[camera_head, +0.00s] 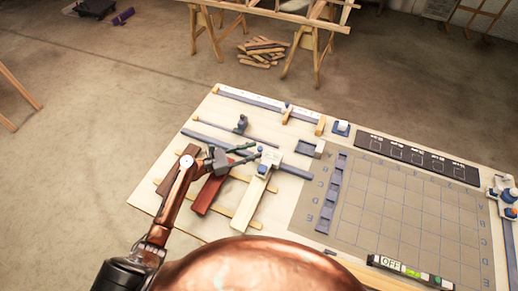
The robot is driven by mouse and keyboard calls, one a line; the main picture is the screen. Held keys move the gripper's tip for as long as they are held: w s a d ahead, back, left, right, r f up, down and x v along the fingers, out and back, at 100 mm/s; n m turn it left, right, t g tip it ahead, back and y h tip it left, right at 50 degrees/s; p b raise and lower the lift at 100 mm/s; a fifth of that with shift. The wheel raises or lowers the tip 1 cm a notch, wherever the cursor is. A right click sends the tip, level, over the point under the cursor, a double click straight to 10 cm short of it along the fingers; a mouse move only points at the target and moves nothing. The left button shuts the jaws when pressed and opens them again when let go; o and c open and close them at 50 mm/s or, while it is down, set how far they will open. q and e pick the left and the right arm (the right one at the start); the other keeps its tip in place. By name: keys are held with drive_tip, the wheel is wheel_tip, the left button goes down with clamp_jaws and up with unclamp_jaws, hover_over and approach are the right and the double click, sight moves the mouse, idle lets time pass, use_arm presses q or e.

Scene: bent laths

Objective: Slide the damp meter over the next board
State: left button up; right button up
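The damp meter (270,158), a pale block with blue knobs, appears to sit on the grey rail at the far end of the cream board (248,206). A red board (209,193) lies left of it, and a dark brown board (178,169) lies farther left. My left gripper (257,150) reaches over the red board from the left. Its two dark fingers are apart, with their tips close to the meter's left side. Whether they touch it is too small to tell. My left arm and gripper hide part of the brown and red boards. My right gripper is out of view.
A gridded grey mat (395,205) covers the table's right part, with a dark card strip (417,158) behind it. A small blue clamp (241,124) stands behind the boards. Trestles (315,40) stand beyond the table.

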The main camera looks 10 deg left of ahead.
use_arm(q)
drive_tip(key=v, duration=0.8)
drive_tip(key=shift+s+a, duration=0.2)
drive_tip(key=shift+a, duration=0.05)
